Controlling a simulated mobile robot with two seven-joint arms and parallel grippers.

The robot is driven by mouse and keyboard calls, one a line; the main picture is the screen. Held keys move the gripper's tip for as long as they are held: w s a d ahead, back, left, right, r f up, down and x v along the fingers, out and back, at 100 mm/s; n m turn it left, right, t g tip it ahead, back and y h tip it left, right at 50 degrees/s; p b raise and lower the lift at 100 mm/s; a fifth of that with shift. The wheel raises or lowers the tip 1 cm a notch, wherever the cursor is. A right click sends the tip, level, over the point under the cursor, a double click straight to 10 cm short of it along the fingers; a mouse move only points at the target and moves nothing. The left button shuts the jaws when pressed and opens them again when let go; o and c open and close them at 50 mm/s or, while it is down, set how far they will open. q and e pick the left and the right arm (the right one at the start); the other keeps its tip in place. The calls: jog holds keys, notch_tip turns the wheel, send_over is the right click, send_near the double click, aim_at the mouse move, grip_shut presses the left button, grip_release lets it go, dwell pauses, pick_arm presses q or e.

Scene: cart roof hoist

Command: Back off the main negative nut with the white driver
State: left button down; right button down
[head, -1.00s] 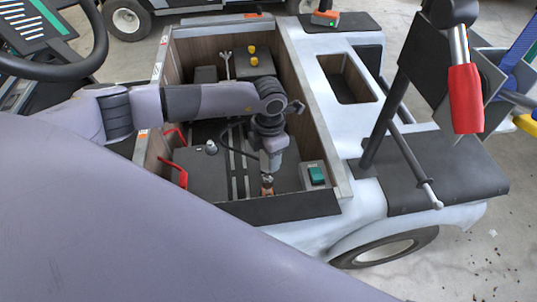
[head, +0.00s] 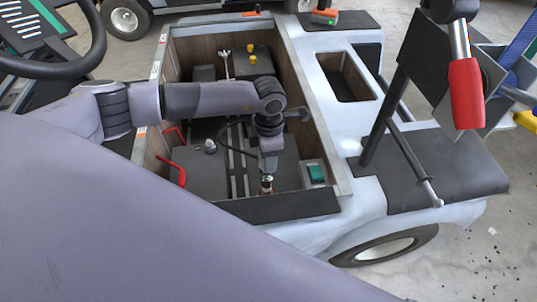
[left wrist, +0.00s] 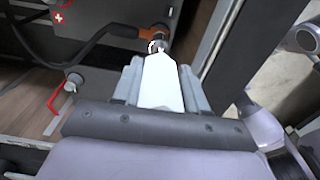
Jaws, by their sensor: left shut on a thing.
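My left gripper (head: 267,164) reaches down into the open bay of the cart, pointing downward near its front wall. In the left wrist view its fingers (left wrist: 160,76) are shut on the white driver (left wrist: 160,90). The driver's narrow end meets a metal nut or post (left wrist: 158,46), partly hidden by it; I cannot tell how fully it is seated. An orange-brown cable lug (left wrist: 124,31) with a black cable (left wrist: 85,50) lies against that post. In the head view the post (head: 266,183) shows as a small coppery, metallic piece below the gripper. My right gripper is not in view.
Dark batteries (head: 200,170) with red handles (head: 173,172) stand left of my gripper. A green switch (head: 316,173) on a grey box is close on the right. The bay's front wall (head: 280,207) is near. Yellow caps (head: 252,55) are farther back.

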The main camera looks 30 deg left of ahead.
pick_arm(q)
jog(key=shift+f, duration=0.15)
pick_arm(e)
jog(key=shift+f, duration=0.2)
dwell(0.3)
